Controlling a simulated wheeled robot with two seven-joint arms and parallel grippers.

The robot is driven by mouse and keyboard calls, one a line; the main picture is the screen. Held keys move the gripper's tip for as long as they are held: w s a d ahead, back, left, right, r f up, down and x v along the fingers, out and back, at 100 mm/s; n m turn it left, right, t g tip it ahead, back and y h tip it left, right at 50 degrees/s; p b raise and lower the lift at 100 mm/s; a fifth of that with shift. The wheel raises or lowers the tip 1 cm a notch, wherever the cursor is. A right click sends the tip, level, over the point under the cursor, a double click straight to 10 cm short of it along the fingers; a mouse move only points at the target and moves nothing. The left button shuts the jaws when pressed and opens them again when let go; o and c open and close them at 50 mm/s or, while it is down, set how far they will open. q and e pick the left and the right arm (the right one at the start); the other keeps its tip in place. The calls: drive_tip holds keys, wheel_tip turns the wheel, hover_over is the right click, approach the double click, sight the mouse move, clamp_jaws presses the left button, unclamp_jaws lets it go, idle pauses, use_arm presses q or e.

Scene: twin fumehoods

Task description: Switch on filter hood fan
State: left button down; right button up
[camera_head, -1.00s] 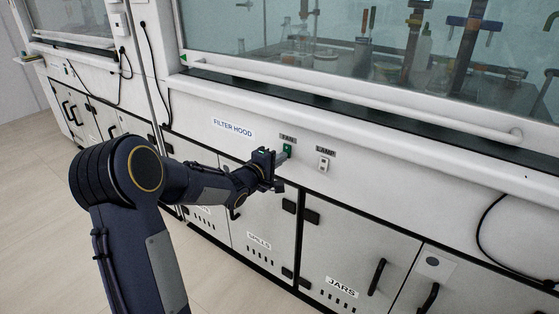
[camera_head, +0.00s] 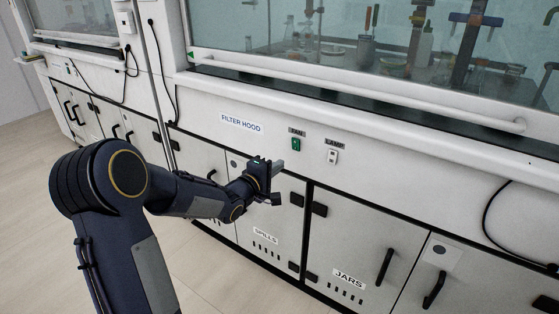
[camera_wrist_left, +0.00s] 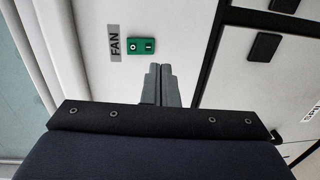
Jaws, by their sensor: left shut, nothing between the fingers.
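The green fan switch (camera_head: 296,144) sits on the white front panel under the FAN label, right of the FILTER HOOD label (camera_head: 242,124). In the left wrist view the green switch (camera_wrist_left: 146,46) shows O and I marks beside the FAN label (camera_wrist_left: 114,43). I cannot tell which side is pressed. My left gripper (camera_head: 279,167) is shut and empty, below and left of the switch and apart from it. Its grey fingertips (camera_wrist_left: 160,70) lie just below the switch in the left wrist view. My right gripper is not in view.
A white lamp switch (camera_head: 332,157) sits right of the fan switch. Cabinet doors with black handles (camera_head: 386,267) are below, including one marked JARS (camera_head: 349,279). The glass sash (camera_head: 330,40) and its white rail (camera_head: 360,98) are above.

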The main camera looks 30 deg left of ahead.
use_arm(q)
drive_tip(key=s+p, duration=0.1)
drive_tip(key=s, duration=0.6)
drive_tip(key=shift+a+f, duration=0.35)
drive_tip(key=s+d+f+m+g+h, duration=0.1)
drive_tip(key=s+d+m+g, duration=0.6)
drive_tip(key=s, duration=0.7)
drive_tip(key=s+d+m+g+h, duration=0.1)
drive_tip(key=s+d+m+g, duration=0.3)
drive_tip(key=s+d+m, duration=0.7)
drive_tip(key=s+a+r+n+p, duration=0.1)
drive_tip(key=r+p, duration=1.2)
drive_tip(key=s+a+r+n+p, duration=0.1)
drive_tip(key=s+r+p, duration=0.1)
drive_tip(key=r+p, duration=1.2)
drive_tip(key=shift+s+a+n, duration=0.25)
drive_tip(key=shift+s+n, duration=0.05)
